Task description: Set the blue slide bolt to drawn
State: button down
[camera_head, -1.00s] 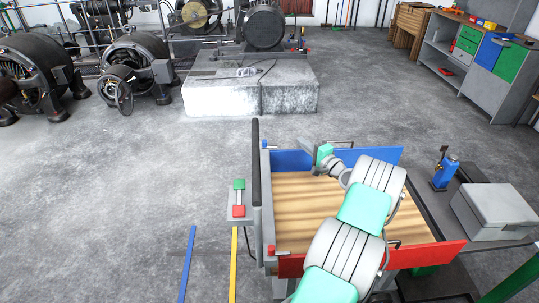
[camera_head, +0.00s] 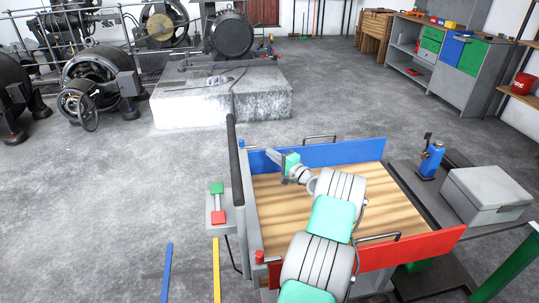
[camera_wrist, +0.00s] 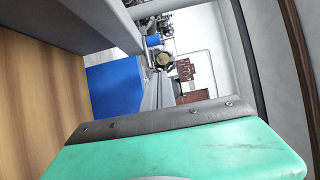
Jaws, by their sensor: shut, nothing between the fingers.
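The cart has a blue end panel (camera_head: 330,153) at its far side and a red one (camera_head: 400,253) at its near side. A small blue knob (camera_head: 241,144), likely on the blue slide bolt, shows at the cart's far left corner; whether the bolt is drawn is too small to tell. In the wrist view a small blue piece (camera_wrist: 153,41) shows beyond the blue panel (camera_wrist: 115,92); it may be the same knob. My gripper (camera_head: 270,154) is shut and empty at the left end of the blue panel, right of the knob and apart from it.
A dark handle bar (camera_head: 233,150) rises at the cart's left side. A box with green and red switches (camera_head: 217,203) stands left of it. A red knob (camera_head: 259,257) marks the near left corner. A grey case (camera_head: 488,193) and a blue jack (camera_head: 431,160) stand right.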

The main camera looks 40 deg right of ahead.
jog(key=w+a, duration=0.2)
jog(key=w, duration=0.7)
jog(key=shift+w+p, duration=0.3)
jog(key=shift+w, duration=0.1)
jog(key=shift+a, duration=0.1)
